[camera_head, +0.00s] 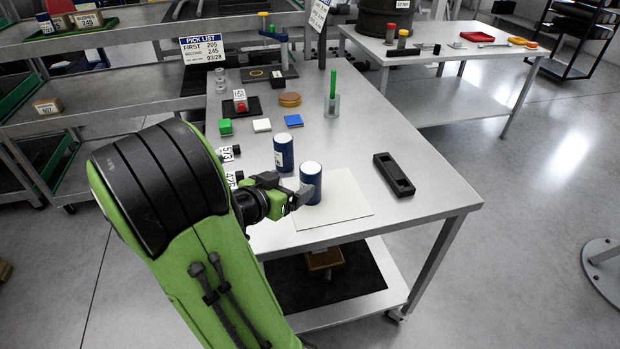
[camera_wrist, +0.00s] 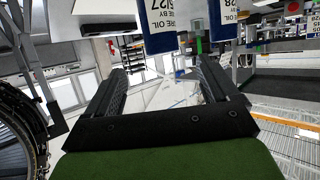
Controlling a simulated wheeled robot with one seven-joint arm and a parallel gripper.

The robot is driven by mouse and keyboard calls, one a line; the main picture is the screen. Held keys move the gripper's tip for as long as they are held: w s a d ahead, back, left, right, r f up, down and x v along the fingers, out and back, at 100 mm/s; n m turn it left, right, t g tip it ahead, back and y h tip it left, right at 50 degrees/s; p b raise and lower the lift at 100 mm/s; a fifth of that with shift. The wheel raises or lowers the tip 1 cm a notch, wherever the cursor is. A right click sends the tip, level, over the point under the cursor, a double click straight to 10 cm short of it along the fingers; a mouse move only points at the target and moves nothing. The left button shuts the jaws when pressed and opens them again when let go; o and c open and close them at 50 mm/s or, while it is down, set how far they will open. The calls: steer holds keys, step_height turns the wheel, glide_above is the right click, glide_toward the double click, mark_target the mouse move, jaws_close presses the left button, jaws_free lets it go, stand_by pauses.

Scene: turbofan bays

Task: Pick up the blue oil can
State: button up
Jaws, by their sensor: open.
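Two blue oil cans with white tops stand upright on the grey table. The nearer can (camera_head: 312,178) stands on a white sheet (camera_head: 345,205); the other can (camera_head: 283,150) stands behind it, to the left. My gripper (camera_head: 297,194) is at the left of the nearer can, overlapping its lower side in the picture. In the wrist view, my gripper (camera_wrist: 163,75) is open and empty, with its two dark fingers apart. One blue can (camera_wrist: 160,28) shows beyond the fingertips, between them, its label inverted. Another can (camera_wrist: 223,20) is to its right. Contact cannot be told.
A black slotted block (camera_head: 393,175) lies right of the sheet. Small green, white and blue pieces (camera_head: 262,125), a brown disc (camera_head: 290,99) and a clear cup with a green stick (camera_head: 332,103) stand farther back. A second table (camera_head: 455,57) and shelves stand behind.

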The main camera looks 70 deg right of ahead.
mark_target(314, 169)
steer(key=p+x, duration=0.4)
steer(key=x, duration=0.9)
steer(key=shift+d+r, duration=0.1)
steer(key=shift+r, duration=0.05)
steer(key=shift+c, duration=0.3)
steer(key=c, duration=1.1)
